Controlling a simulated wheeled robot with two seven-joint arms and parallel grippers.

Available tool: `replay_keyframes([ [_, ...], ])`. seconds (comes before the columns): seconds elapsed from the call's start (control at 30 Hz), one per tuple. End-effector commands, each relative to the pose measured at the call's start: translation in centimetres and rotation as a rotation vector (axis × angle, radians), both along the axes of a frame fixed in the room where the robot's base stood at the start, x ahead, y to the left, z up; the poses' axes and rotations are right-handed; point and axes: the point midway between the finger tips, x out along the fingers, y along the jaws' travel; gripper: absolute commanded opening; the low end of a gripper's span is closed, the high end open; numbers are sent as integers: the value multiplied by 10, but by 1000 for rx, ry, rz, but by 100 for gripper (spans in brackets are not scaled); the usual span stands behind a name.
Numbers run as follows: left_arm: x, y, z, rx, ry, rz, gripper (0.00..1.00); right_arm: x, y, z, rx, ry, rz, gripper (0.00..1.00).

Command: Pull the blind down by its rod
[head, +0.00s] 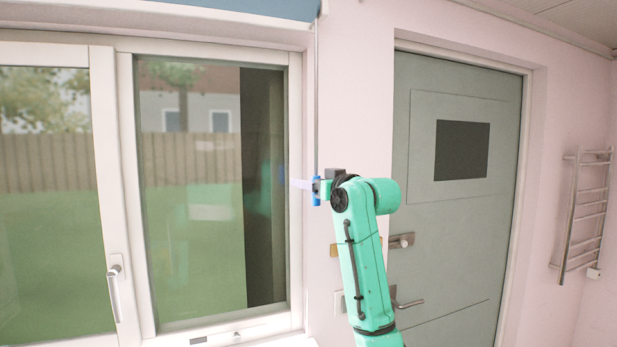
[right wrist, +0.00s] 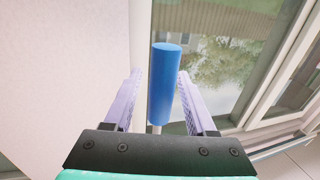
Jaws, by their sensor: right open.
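The blue blind (head: 240,8) shows as a rolled-up strip along the top of the window. Its thin grey rod (head: 317,90) hangs down at the window's right side. The rod ends in a blue handle (head: 316,200), which also shows large in the right wrist view (right wrist: 165,85). My right gripper (head: 301,184) is at the handle's height, with its fingers pointing left. In the right wrist view, its two lilac fingers (right wrist: 159,76) are open on either side of the handle, with gaps visible. My left gripper is not in view.
The sliding window (head: 200,210) with a white frame fills the left. A grey-green door (head: 455,220) with a lever handle is to the right of my right arm. A towel rail (head: 588,205) is on the far right wall. Pale wall lies between window and door.

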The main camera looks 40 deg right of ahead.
Motion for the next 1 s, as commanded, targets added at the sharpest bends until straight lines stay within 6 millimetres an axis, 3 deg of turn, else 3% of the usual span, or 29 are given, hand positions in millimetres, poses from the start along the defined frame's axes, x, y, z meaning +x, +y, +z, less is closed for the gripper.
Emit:
replay_keyframes([
  [0.1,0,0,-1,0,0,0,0,0,0,-1,0,0,0,56],
  [0.23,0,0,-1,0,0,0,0,0,0,0,0,0,0,7],
  [0.27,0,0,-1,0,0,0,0,-1,0,0,0,0,0,0],
  [1.0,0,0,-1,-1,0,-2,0,-1,0,1,0,-3,-1,0],
])
